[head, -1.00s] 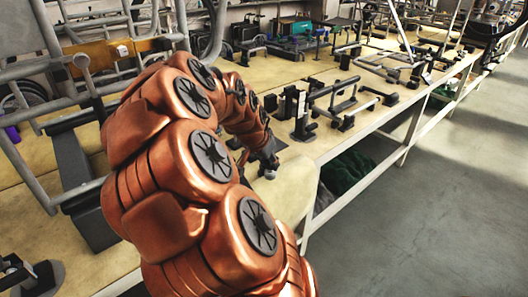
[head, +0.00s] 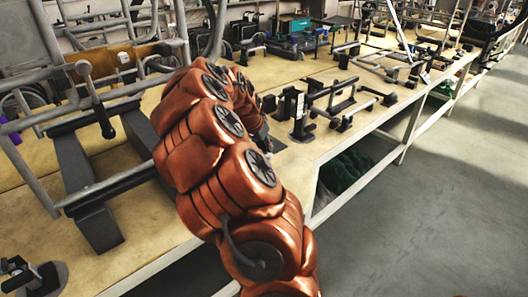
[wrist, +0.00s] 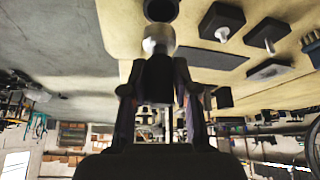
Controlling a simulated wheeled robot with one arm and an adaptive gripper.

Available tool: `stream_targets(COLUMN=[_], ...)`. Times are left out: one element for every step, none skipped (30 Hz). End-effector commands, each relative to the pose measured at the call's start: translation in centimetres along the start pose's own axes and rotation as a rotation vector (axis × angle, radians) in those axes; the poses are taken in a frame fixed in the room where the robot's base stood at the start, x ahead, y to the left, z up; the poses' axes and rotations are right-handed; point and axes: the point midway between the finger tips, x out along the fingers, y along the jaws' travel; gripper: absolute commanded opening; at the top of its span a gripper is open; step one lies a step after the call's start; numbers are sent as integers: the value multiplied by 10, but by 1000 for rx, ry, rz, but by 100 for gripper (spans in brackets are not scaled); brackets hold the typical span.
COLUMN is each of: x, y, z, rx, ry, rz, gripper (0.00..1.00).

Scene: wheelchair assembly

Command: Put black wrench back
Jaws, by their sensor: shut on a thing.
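My gripper (wrist: 160,75) shows in the wrist view with its two fingers on either side of a black blocky piece (wrist: 158,82), which appears to be the black wrench; its full shape is hard to make out. A pale round peg (wrist: 158,40) on a dark base (wrist: 161,9) stands on the workbench just beyond the fingertips. Whether the held piece touches the peg cannot be told. In the head view my gripper (head: 263,142) is low over the workbench near its front edge, partly hidden by my arm, and the held piece cannot be made out.
The wooden workbench (head: 150,220) carries a grey tube frame (head: 110,185) at the left. Black fixtures (head: 300,125) stand right of my gripper. More parts and tools fill the bench's far end. The grey floor (head: 420,220) at the right is clear.

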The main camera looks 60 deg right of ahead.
Motion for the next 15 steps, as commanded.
stream_targets(x=[1, 2, 5, 8, 10, 15, 18, 21, 25, 27, 29, 31, 32, 32, 32], y=[-1, -3, -2, -2, -1, -1, -1, -1, -2, -2, -2, -2, -3, -3, -3], z=[-2, -3, 0, 2, 4, 6, 8, 9, 11, 12, 14, 14, 15, 15, 15], rx=[0, -1, -2, -2, -2, -2, -2, -2, -2, -2, -2, -2, -2, -2, -2], ry=[0, 0, -2, -3, -4, -5, -5, -4, -3, -3, -3, -2, -1, -1, 0], rz=[0, -1, 1, 3, 4, 4, 4, 3, 2, 1, 1, 1, 0, 0, 0], gripper=[0, 0, 0, 0, 0, 0, 0, 0, 0, 0, 0, 0, 0, 0, 0])
